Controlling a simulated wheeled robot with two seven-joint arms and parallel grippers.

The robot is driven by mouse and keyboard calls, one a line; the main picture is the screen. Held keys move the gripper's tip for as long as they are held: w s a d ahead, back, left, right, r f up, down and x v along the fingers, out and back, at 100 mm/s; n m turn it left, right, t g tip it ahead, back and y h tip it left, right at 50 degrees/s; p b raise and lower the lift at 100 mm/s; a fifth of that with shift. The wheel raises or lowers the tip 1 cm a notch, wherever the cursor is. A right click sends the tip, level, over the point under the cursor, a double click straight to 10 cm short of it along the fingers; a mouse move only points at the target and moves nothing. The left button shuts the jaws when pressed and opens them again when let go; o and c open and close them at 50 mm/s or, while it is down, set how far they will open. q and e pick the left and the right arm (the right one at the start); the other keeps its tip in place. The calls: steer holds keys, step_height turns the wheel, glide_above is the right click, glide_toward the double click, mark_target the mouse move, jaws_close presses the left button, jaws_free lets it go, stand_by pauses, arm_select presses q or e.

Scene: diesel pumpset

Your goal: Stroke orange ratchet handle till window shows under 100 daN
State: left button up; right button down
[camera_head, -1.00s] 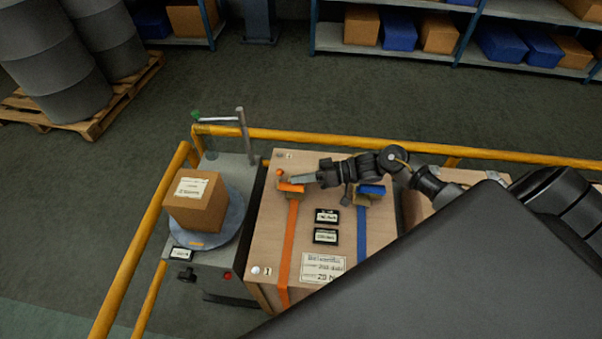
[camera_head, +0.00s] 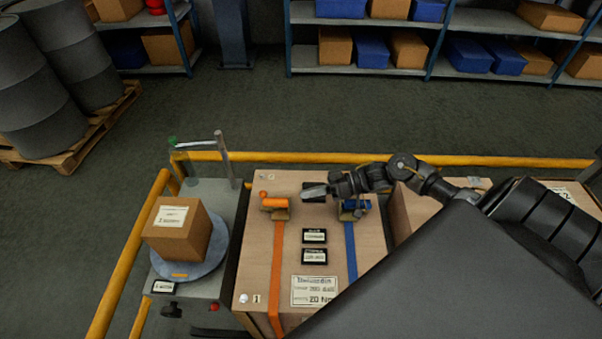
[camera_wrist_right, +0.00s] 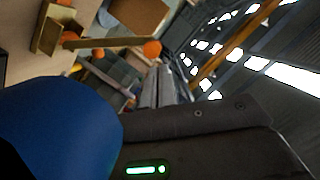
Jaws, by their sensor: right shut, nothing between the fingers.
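The orange ratchet handle (camera_head: 273,203) with its round knob (camera_head: 263,194) sits on top of the wooden crate (camera_head: 255,225), at the upper end of an orange strap (camera_head: 277,262). In the right wrist view the orange knob (camera_wrist_right: 152,48) stands at the end of a bar, above the fingertips. My right gripper (camera_head: 304,192) is shut and empty, just right of the orange handle and apart from it. Two dark label windows (camera_head: 314,236) (camera_head: 314,256) lie between the straps; their text is too small to read. My left gripper is out of view.
A blue ratchet (camera_head: 356,207) on a blue strap (camera_head: 350,252) sits under and beside my right wrist; a blue surface (camera_wrist_right: 60,125) fills the wrist view's lower left. A cardboard box (camera_head: 178,230) stands on a round plate at left. Yellow rails (camera_head: 270,157) run behind.

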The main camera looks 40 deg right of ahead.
mark_target(278, 201)
steer(key=w+d+r+b, duration=0.2)
steer(key=d+r+b, duration=0.2)
steer(key=d, duration=0.1)
steer(key=shift+w+r, duration=0.25)
steer(key=shift+r, duration=0.05)
steer(key=w+a+f+p, duration=0.2)
steer(key=a+f, duration=0.3)
steer(key=a, duration=0.5)
steer(key=shift+w+p, duration=0.3)
steer(key=shift+p, duration=0.4)
steer(key=shift+a, duration=0.1)
